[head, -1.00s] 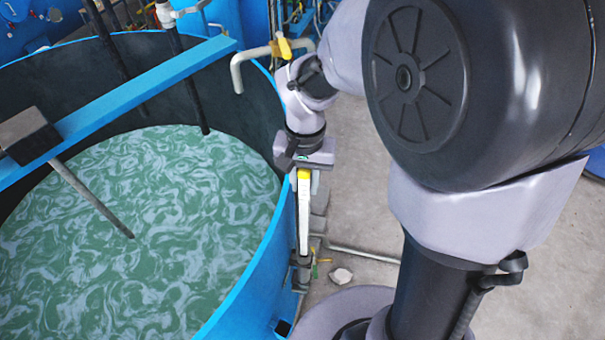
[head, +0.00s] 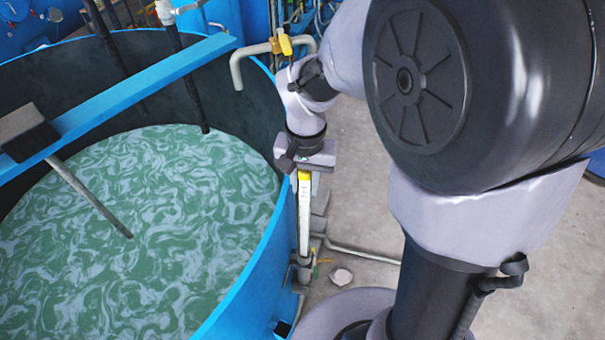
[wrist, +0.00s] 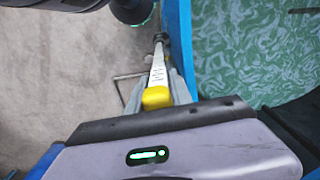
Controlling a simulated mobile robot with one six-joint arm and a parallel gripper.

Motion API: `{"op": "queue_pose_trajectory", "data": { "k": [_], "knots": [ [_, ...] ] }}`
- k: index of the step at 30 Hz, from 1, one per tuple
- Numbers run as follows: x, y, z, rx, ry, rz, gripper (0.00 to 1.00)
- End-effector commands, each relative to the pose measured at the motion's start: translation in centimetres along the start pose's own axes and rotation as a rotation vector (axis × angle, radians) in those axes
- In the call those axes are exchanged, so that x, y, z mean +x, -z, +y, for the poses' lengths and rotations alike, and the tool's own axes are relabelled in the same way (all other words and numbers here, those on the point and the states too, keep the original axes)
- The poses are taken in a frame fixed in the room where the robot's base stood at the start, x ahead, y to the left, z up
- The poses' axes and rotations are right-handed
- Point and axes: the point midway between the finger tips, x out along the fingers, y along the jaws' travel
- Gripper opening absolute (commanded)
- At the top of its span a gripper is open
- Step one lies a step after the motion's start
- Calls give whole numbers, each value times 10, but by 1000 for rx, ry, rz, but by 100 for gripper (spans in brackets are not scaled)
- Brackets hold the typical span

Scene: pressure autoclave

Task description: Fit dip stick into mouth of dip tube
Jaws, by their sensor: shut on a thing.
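The dip stick, a flat white scale with dark marks (head: 304,215) and a yellow top, hangs nearly upright below my gripper (head: 304,174), just outside the blue tank. My gripper is shut on the yellow top, which also shows in the wrist view (wrist: 156,97). The dip tube (head: 304,271), a narrow grey pipe, stands beside the tank wall below the stick. In the wrist view the stick (wrist: 158,66) runs towards the dark tube mouth (wrist: 161,38). Its lower end appears at the mouth; I cannot tell whether it is inside.
The open blue tank (head: 255,275) holds swirling green liquid, and its wall is close to the left of my gripper. A bent pipe with a yellow valve handle (head: 285,45) is behind my wrist. Concrete floor (head: 365,205) lies to the right, with a thin pipe (head: 365,253) along it.

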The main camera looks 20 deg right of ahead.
Motion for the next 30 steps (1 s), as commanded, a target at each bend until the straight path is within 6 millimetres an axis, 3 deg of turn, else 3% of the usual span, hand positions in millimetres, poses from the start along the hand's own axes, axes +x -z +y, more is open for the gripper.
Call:
{"op": "queue_pose_trajectory", "data": {
  "k": [30],
  "knots": [
    [27, 0, 0, 0, 0, 0, 0]
  ]
}}
